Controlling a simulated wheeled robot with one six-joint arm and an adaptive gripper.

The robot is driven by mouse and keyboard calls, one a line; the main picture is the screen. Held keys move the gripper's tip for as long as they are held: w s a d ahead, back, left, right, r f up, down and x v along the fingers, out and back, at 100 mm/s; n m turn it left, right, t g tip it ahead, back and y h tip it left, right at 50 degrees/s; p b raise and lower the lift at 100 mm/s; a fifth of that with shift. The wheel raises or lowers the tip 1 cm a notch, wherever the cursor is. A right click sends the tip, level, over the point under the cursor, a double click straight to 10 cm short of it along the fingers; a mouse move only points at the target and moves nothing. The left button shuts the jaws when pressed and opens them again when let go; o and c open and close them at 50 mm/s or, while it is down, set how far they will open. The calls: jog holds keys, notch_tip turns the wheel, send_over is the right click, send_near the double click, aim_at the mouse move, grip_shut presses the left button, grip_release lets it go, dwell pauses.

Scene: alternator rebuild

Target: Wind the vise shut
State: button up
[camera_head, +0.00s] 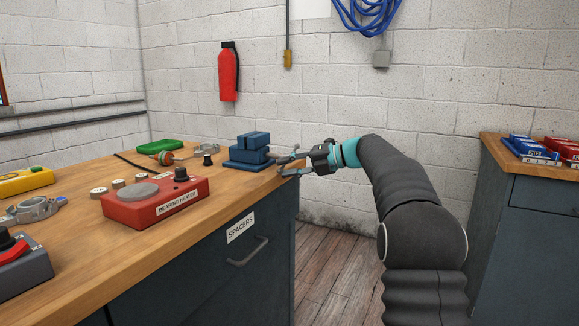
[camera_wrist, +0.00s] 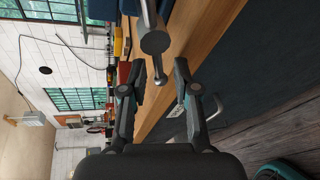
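The blue vise (camera_head: 249,150) stands on the workbench near its right end. In the wrist view its grey screw head (camera_wrist: 154,40) shows at the top, crossed by a thin handle bar (camera_wrist: 158,68) with a knob at its lower end. My gripper (camera_head: 285,167) is beside the vise at the bench edge. In the wrist view my gripper (camera_wrist: 157,80) is open, one finger on each side of the bar's knobbed end. No contact with the bar shows, and I cannot tell how deep it lies between the fingers. The vise jaws' gap is not clear.
The wooden workbench (camera_head: 75,253) holds a red bearing heater (camera_head: 155,203), a green box (camera_head: 160,146) and several small parts left of the vise. A drawer handle (camera_head: 248,251) sticks out below. Another cabinet (camera_head: 525,205) stands at right, with open floor between.

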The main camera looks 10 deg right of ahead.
jog(key=shift+d+r, duration=0.15)
jog(key=shift+s+d+r, duration=0.15)
jog(key=shift+s+d, duration=0.05)
jog(key=shift+d, duration=0.3)
jog(key=v, duration=1)
jog(key=shift+s+d, duration=0.2)
jog(key=shift+d, duration=0.15)
jog(key=shift+r+n, duration=0.1)
jog(key=shift+n, duration=0.2)
